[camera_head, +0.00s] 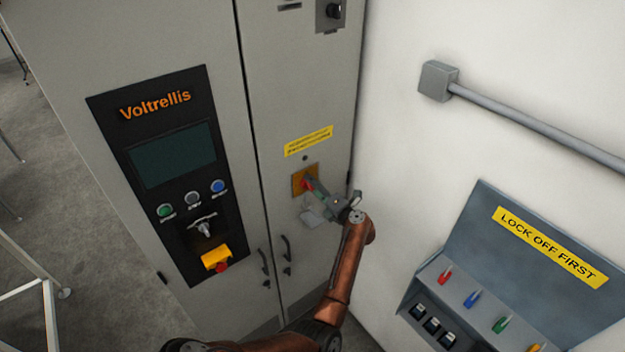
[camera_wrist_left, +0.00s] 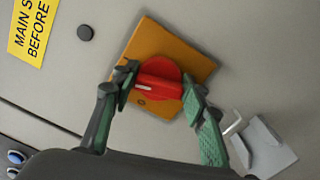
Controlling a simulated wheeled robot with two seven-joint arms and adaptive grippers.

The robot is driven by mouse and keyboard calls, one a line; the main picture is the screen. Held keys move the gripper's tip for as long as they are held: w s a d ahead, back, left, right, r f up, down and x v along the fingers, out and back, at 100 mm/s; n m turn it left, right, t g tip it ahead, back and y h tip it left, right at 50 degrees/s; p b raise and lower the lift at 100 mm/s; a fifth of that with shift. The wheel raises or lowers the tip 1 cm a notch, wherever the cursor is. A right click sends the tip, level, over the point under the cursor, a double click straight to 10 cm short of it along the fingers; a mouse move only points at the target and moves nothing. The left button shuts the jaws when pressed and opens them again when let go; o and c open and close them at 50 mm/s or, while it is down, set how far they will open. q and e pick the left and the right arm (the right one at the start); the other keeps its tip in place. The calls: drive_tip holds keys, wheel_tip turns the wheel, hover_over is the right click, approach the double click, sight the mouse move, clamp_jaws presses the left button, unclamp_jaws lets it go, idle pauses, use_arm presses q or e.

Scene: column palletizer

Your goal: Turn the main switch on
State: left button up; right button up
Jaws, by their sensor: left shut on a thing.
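The main switch is a red rotary knob (camera_wrist_left: 158,78) on a square orange-yellow plate (camera_wrist_left: 195,62), fixed to the grey cabinet door. The plate also shows in the head view (camera_head: 298,180), where my gripper partly covers the knob. My left gripper (camera_wrist_left: 158,84) is shut on the red knob, with one green-padded finger on each side of it. In the head view my left gripper (camera_head: 312,188) reaches the switch from the lower right. A pale mark shows on the knob's left end. My right gripper is not in view.
A yellow label (camera_head: 308,141) sits above the switch. A grey bracket (camera_wrist_left: 262,146) is close by the right finger. A Voltrellis control panel (camera_head: 172,165) is on the left door. A lock-off station (camera_head: 510,270) hangs on the right wall.

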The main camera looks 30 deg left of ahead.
use_arm(q)
drive_tip(key=shift+m+p, duration=1.35)
drive_tip(key=shift+m, duration=0.35)
drive_tip(key=shift+f, duration=0.1)
drive_tip(key=o, duration=1.1)
drive_tip(key=shift+o, duration=0.3)
